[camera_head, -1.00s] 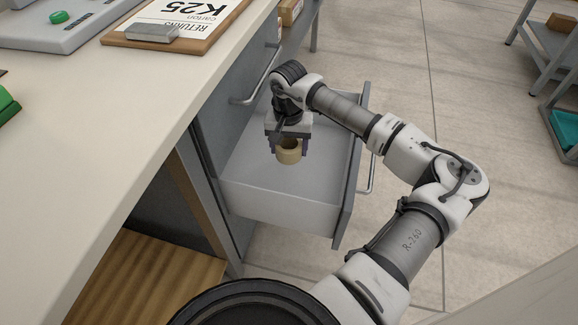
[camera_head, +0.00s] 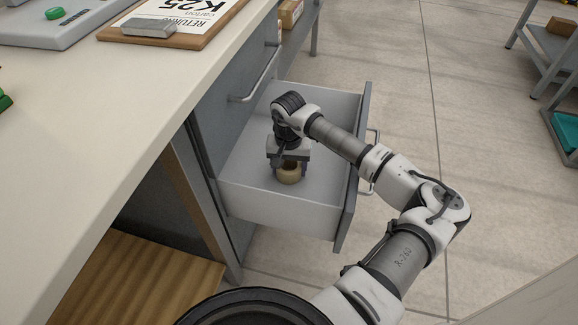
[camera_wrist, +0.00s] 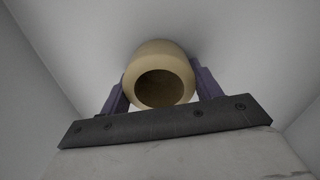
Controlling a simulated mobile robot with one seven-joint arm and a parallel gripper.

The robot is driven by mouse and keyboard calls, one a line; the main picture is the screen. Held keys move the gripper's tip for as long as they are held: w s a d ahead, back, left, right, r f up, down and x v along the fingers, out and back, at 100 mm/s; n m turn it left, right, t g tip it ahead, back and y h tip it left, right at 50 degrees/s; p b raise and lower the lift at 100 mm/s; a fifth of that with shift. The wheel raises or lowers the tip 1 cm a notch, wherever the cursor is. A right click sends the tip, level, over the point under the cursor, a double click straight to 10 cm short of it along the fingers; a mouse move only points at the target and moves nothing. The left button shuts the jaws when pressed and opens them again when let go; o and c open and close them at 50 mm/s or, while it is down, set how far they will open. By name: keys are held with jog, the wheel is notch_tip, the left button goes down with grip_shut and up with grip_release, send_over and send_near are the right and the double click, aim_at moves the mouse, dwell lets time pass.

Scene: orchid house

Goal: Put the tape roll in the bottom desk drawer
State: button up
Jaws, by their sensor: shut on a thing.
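The tan tape roll (camera_head: 289,175) is inside the open bottom desk drawer (camera_head: 285,212), low and near the drawer floor. I cannot tell whether it touches the floor. My gripper (camera_head: 288,172) points down into the drawer and is shut on the roll, one finger on each side. In the wrist view the tape roll (camera_wrist: 160,78) sits between the purple fingers of my gripper (camera_wrist: 160,92), its dark hole facing the camera. The pale drawer floor and walls surround it. The rest of the drawer that shows is empty.
The white desk top (camera_head: 120,90) lies to the left, with a clipboard (camera_head: 200,32) and a grey block (camera_head: 149,27) on it. A closed drawer with a bar handle (camera_head: 255,85) is above the open one. A shelf unit (camera_head: 545,60) stands at the right, with clear tiled floor before it.

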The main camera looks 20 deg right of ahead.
aim_at(289, 163)
jog(key=o, duration=1)
jog(key=shift+o, duration=0.2)
notch_tip(289, 163, up, 12)
jog(key=p, duration=0.3)
jog(key=shift+r, duration=0.2)
